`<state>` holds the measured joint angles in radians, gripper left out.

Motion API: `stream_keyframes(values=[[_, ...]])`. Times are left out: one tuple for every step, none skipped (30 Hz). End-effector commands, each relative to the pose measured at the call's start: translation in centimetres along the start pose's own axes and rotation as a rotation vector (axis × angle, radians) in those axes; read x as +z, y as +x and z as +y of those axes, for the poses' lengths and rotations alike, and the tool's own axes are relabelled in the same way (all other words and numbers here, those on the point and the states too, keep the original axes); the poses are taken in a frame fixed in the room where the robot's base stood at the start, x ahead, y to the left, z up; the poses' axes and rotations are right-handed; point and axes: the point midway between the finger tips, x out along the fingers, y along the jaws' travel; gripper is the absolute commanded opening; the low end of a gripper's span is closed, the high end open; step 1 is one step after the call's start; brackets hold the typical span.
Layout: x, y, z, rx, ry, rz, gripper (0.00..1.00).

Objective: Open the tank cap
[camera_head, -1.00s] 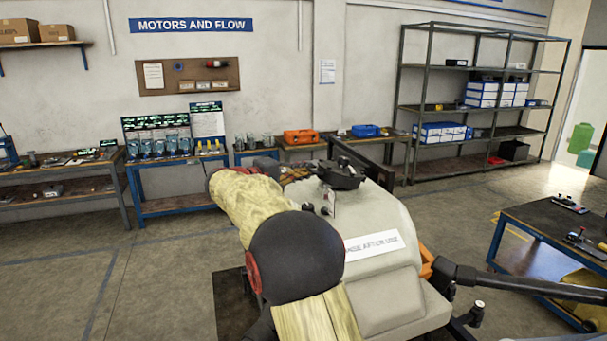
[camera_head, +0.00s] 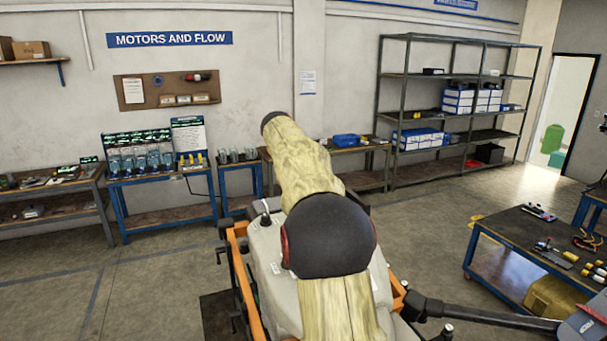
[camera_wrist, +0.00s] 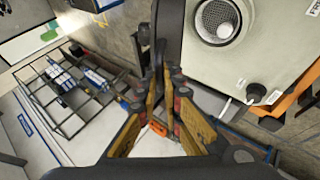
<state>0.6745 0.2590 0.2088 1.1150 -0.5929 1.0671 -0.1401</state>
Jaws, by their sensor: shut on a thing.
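The off-white tank (camera_head: 268,258) of the drone stands in front of me in the head view, partly behind my arm. In the wrist view the tank (camera_wrist: 260,55) is at the upper right. My arm hides gripper and cap in the head view.
An orange frame (camera_head: 243,285) surrounds the tank, with a dark drone arm (camera_head: 480,312) reaching right. A small black fitting (camera_wrist: 256,93) stands on the tank top. A workbench (camera_head: 530,240) is at the right; benches and a shelf line the wall. Floor between is clear.

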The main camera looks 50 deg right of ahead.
Motion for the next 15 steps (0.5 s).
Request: stream_keyframes(values=[[-0.1, -0.2, 1.3, 0.006, 0.0, -0.002, 0.0], [0.0, -0.1, 1.8, 0.007, 0.0, -0.003, 0.0], [0.1, 0.1, 2.5, 0.008, 0.0, -0.003, 0.0], [0.2, 0.3, 3.0, 0.008, 0.0, -0.002, 0.0], [0.2, 0.5, 3.5, 0.008, -0.001, -0.002, 0.0], [0.4, 0.8, 4.2, 0.009, 0.0, -0.003, 0.0], [0.5, 1.0, 4.6, 0.009, 0.0, -0.003, 0.0], [0.5, 1.2, 5.0, 0.009, 0.0, -0.002, 0.0], [0.7, 1.5, 5.6, 0.01, -0.001, -0.002, 0.0], [0.8, 1.7, 6.0, 0.01, -0.001, -0.002, 0.0], [0.8, 1.9, 6.4, 0.01, -0.001, -0.002, 0.0], [0.9, 2.2, 6.8, 0.01, -0.002, -0.003, 0.0], [1.0, 2.4, 7.2, 0.01, -0.002, -0.003, 0.0], [1.1, 2.6, 7.5, 0.01, -0.002, -0.003, 0.0], [1.2, 2.8, 7.8, 0.01, -0.002, -0.003, 0.0]])
